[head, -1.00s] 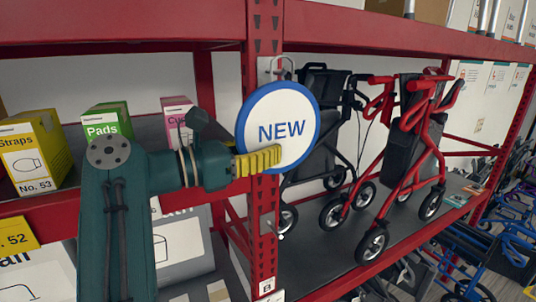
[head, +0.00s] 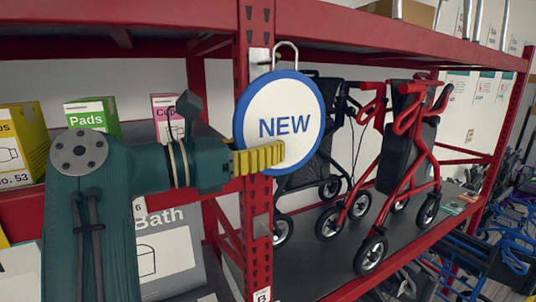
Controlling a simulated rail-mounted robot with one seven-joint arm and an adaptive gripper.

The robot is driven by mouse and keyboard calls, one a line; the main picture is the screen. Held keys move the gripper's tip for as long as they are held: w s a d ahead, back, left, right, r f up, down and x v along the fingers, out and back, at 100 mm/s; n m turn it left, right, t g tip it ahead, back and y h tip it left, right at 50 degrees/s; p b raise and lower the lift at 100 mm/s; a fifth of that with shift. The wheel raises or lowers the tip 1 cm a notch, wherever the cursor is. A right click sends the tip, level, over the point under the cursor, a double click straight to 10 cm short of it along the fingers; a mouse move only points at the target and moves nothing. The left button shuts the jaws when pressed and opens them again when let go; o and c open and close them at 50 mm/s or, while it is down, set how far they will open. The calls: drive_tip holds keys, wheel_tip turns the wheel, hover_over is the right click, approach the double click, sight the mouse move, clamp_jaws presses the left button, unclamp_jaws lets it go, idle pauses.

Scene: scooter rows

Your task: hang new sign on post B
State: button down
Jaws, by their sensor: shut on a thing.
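The round white sign (head: 284,112) with a blue rim and the word NEW faces the head view, with a metal wire loop (head: 287,52) at its top. My gripper (head: 262,158), with yellow ribbed fingers, is shut on the sign at its lower left edge. The sign is upright in front of the red post (head: 259,235), which bears a small label B (head: 262,295) low down. A pale metal plate (head: 259,58) is on the post just left of the loop. The sign hides part of the post, and I cannot tell whether the loop touches a hook.
Rollators stand on the right shelf, a red one (head: 408,140) and a black one (head: 318,150) close behind the sign. Boxes marked Pads (head: 92,118) and others stand on the left shelf. A red upper beam (head: 400,38) runs just above the loop.

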drive_tip(key=s+d+b, duration=0.1)
drive_tip(key=s+b, duration=0.2)
drive_tip(key=s+d+r+b, duration=0.1)
drive_tip(key=s+b, duration=0.1)
drive_tip(key=shift+s+d, duration=0.25)
drive_tip(key=shift+d, duration=0.1)
idle(0.7)
idle(0.9)
